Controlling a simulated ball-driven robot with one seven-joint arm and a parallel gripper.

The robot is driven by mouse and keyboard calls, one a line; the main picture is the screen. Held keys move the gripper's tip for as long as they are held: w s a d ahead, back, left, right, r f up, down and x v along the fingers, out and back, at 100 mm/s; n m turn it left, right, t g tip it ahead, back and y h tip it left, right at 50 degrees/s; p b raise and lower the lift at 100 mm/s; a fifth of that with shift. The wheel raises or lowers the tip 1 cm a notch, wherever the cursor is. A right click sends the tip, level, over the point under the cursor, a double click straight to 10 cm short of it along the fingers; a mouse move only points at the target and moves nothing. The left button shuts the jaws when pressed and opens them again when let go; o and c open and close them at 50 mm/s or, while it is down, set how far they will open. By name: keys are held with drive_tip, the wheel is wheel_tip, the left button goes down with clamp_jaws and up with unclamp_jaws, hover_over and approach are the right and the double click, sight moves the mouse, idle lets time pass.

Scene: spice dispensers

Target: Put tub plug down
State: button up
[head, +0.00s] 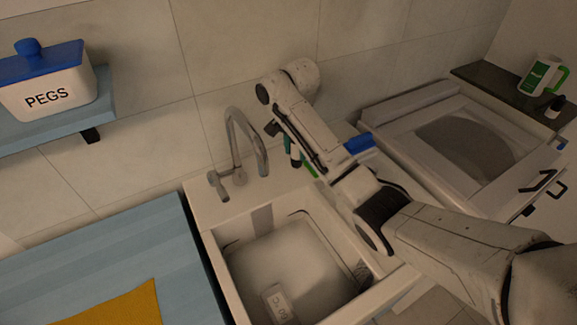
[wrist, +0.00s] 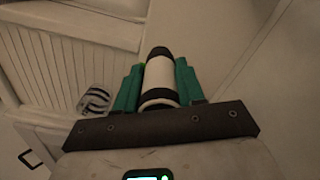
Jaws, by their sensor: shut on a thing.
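The tub plug (wrist: 159,80) shows in the wrist view as a white cylinder with a black tip and a black band at its base. My gripper (wrist: 158,75) has green fingers, one on each side of the plug, and is shut on it. In the head view, my gripper (head: 291,150) is small and partly hidden by my arm. It is above the back right part of the sink surround, right of the tap. The plug's far end and any contact with a surface cannot be made out.
A white sink (head: 222,262) holds a pale labelled item (head: 277,304). A curved tap (head: 246,122) stands behind it. A blue item (head: 358,144) lies to the right, before a lidded white unit (head: 400,115). A blue worktop (head: 120,245) is at left. A striped item (wrist: 95,102) shows in the wrist view.

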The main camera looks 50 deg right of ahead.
sight(289, 175)
drive_tip(key=shift+w+f+b, duration=0.75)
drive_tip(key=shift+f, duration=0.2)
drive_tip(key=shift+w+a+f+p, duration=0.1)
drive_tip(key=shift+w+f+p, duration=0.4)
drive_tip(key=shift+w, duration=0.1)
drive_tip(key=shift+w+f+p, duration=0.1)
drive_tip(key=shift+f+p, duration=0.3)
drive_tip(key=shift+f, duration=1.3)
drive_tip(key=shift+f, duration=0.15)
drive_tip(key=o, duration=1)
drive_tip(key=shift+c, duration=0.2)
